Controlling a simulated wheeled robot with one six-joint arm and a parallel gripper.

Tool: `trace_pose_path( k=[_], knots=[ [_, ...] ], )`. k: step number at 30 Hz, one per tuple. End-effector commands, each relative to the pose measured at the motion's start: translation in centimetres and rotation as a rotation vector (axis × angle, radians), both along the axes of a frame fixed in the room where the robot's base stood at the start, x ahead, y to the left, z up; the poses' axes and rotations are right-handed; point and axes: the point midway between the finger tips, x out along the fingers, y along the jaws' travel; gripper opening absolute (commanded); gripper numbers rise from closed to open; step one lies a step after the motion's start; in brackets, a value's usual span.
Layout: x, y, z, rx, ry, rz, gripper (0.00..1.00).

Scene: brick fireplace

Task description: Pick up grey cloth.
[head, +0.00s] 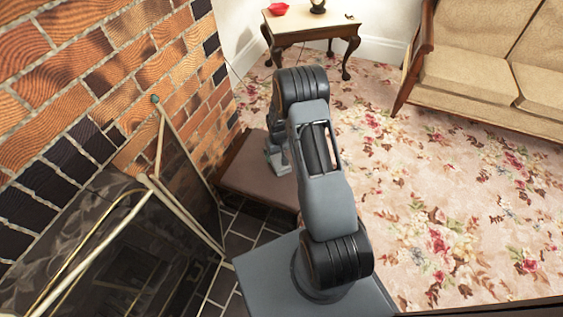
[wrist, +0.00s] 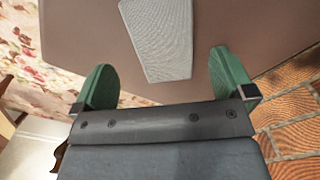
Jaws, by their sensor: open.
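The grey cloth (wrist: 160,38) lies flat on the brown top of a low bench (wrist: 80,35) in the wrist view, its upper end cut off by the frame edge. My gripper (wrist: 161,66) is open, with one green finger on each side of the cloth's near end. Nothing is between the fingers except the view of the cloth beyond; I cannot tell the height above it. In the head view, my gripper (head: 278,158) is over the brown bench (head: 240,168), partly behind my arm. I cannot make out the cloth there.
A brick wall (head: 130,70) and a glass fireplace screen (head: 130,260) stand close on the left. A small wooden table (head: 312,24) with a red item (head: 279,9) is at the back. A beige sofa (head: 480,60) is at the upper right. Flowered carpet (head: 450,200) is clear.

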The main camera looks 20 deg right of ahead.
Motion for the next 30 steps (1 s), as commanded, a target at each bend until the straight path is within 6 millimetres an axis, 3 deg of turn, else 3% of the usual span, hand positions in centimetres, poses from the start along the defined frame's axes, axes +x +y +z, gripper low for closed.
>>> trace_pose_path(
  k=[7,16,24,30],
  knots=[
    [-0.1,0.0,-1.4,0.001,0.002,-0.001,1.00],
    [-0.2,0.2,-5.2,0.000,-0.001,-0.003,1.00],
    [-0.2,0.2,-5.3,-0.001,-0.001,-0.003,1.00],
    [-0.2,0.2,-5.3,-0.001,-0.001,-0.003,0.82]
  ],
)
